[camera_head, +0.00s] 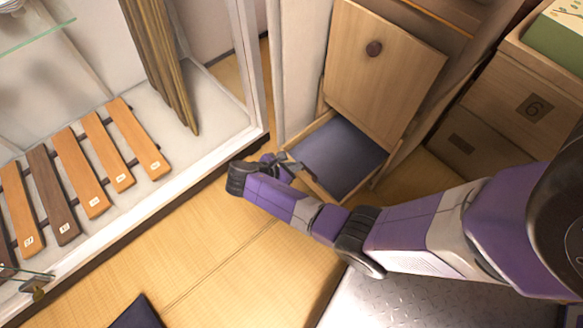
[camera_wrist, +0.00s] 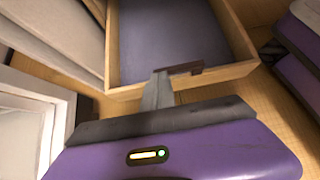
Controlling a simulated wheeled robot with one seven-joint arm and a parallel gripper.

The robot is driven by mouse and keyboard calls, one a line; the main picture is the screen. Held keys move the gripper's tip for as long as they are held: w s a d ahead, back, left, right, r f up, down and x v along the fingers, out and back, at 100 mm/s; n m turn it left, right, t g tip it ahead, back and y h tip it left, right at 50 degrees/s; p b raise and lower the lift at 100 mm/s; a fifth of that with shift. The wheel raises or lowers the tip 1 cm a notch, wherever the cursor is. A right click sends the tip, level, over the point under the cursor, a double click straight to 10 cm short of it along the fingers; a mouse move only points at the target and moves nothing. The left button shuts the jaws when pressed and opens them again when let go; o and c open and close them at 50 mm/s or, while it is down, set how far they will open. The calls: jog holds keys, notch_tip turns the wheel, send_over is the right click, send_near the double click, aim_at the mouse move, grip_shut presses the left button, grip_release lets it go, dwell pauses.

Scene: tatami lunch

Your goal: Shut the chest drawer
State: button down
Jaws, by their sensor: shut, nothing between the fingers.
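The light wood chest (camera_head: 385,65) stands at the top centre of the head view, with a round dark knob on its upper front. Its low drawer (camera_head: 340,155) is pulled out, showing a dark blue-grey bottom and no contents. The drawer (camera_wrist: 235,35) also fills the upper middle of the wrist view, its front wall nearest my gripper. My gripper (camera_head: 288,167) is shut and empty at the front left part of the drawer. In the wrist view my fingers (camera_wrist: 165,88) overlap the drawer's front wall; I cannot tell whether they touch it. The outside of the drawer front is mostly hidden.
A white-framed glass case (camera_head: 215,125) with wooden tags stands close on the left. Wooden boxes (camera_head: 510,95), one marked 6, stand on the right. The tatami floor (camera_head: 215,230) in front of the drawer is clear, with a dark cushion (camera_head: 137,314) at the bottom.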

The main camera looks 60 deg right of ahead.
jog(key=s+d+p, duration=0.2)
jog(key=s+d, duration=0.1)
jog(key=d, duration=0.8)
jog(key=s+d+p, duration=0.2)
jog(key=s+d, duration=0.1)
jog(key=d, duration=0.8)
jog(key=shift+s+d, duration=0.15)
jog(key=shift+s, duration=0.05)
jog(key=shift+d, duration=0.1)
jog(key=shift+r, duration=0.1)
jog(key=w+a+r+p, duration=0.3)
jog(key=a+r+p, duration=0.3)
jog(key=a, duration=0.5)
jog(key=shift+a+r+p, duration=0.2)
jog(key=shift+a+p, duration=0.15)
jog(key=shift+p, duration=0.2)
jog(key=shift+w, duration=0.2)
